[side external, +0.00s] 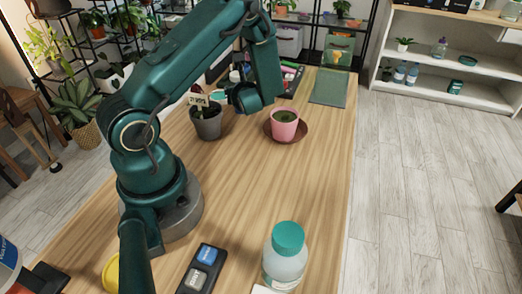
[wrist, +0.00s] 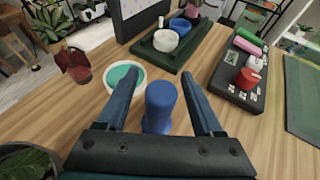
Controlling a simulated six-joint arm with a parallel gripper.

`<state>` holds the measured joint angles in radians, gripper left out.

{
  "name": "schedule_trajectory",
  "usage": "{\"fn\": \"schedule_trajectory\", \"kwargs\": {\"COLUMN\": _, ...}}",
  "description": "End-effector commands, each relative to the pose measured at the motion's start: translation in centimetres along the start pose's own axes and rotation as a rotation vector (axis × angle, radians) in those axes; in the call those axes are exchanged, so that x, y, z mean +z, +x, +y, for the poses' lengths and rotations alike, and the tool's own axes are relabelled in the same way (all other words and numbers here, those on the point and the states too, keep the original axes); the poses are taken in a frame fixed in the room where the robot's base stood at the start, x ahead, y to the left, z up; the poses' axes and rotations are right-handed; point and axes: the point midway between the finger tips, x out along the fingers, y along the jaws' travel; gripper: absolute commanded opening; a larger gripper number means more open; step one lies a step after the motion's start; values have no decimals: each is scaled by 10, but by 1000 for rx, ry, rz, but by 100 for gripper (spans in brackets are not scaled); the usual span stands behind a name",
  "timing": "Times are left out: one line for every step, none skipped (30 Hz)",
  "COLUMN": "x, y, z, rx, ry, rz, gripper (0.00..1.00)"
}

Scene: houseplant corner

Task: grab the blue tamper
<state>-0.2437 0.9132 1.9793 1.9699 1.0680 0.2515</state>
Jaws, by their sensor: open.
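The blue tamper (wrist: 160,106) stands upright on the wooden table in the wrist view. My gripper (wrist: 161,78) is open, with one dark blue finger to the left of the tamper and one to the right. Gaps show between the fingers and the tamper, and its base is partly hidden by the gripper body. In the side view my gripper end (side external: 244,97) is low over the far part of the table, and I cannot make out the tamper there.
A teal-and-white bowl (wrist: 124,78) sits close to the left finger. A red can (wrist: 74,66) is further left. A green tray (wrist: 157,51) with pots lies ahead, and a dark tray (wrist: 226,82) lies right. A pink pot (side external: 284,126) and grey pot (side external: 207,122) stand near my gripper.

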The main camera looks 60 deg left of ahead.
Motion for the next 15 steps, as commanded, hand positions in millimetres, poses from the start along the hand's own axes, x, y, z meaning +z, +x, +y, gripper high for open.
{"fn": "schedule_trajectory", "kwargs": {"x": 0, "y": 0, "z": 0, "rx": 0, "ry": 0, "rz": 0, "gripper": 68}}
{"fn": "schedule_trajectory", "kwargs": {"x": 0, "y": 0, "z": 0, "rx": 0, "ry": 0, "rz": 0, "gripper": 64}}
{"fn": "schedule_trajectory", "kwargs": {"x": 0, "y": 0, "z": 0, "rx": 0, "ry": 0, "rz": 0, "gripper": 49}}
{"fn": "schedule_trajectory", "kwargs": {"x": 0, "y": 0, "z": 0, "rx": 0, "ry": 0, "rz": 0, "gripper": 37}}
{"fn": "schedule_trajectory", "kwargs": {"x": 0, "y": 0, "z": 0, "rx": 0, "ry": 0, "rz": 0, "gripper": 26}}
{"fn": "schedule_trajectory", "kwargs": {"x": 0, "y": 0, "z": 0, "rx": 0, "ry": 0, "rz": 0, "gripper": 11}}
{"fn": "schedule_trajectory", "kwargs": {"x": 0, "y": 0, "z": 0, "rx": 0, "ry": 0, "rz": 0, "gripper": 0}}
{"fn": "schedule_trajectory", "kwargs": {"x": 0, "y": 0, "z": 0, "rx": 0, "ry": 0, "rz": 0, "gripper": 0}}
{"fn": "schedule_trajectory", "kwargs": {"x": 0, "y": 0, "z": 0, "rx": 0, "ry": 0, "rz": 0, "gripper": 0}}
{"fn": "schedule_trajectory", "kwargs": {"x": 0, "y": 0, "z": 0, "rx": 0, "ry": 0, "rz": -1, "gripper": 0}}
{"fn": "schedule_trajectory", "kwargs": {"x": 0, "y": 0, "z": 0, "rx": 0, "ry": -1, "rz": -1, "gripper": 0}}
{"fn": "schedule_trajectory", "kwargs": {"x": 0, "y": 0, "z": 0, "rx": 0, "ry": -1, "rz": -1, "gripper": 0}}
{"fn": "schedule_trajectory", "kwargs": {"x": 0, "y": 0, "z": 0, "rx": 0, "ry": -1, "rz": -1, "gripper": 0}}
{"fn": "schedule_trajectory", "kwargs": {"x": 0, "y": 0, "z": 0, "rx": 0, "ry": -1, "rz": -1, "gripper": 0}}
{"fn": "schedule_trajectory", "kwargs": {"x": 0, "y": 0, "z": 0, "rx": 0, "ry": -1, "rz": -1, "gripper": 0}}
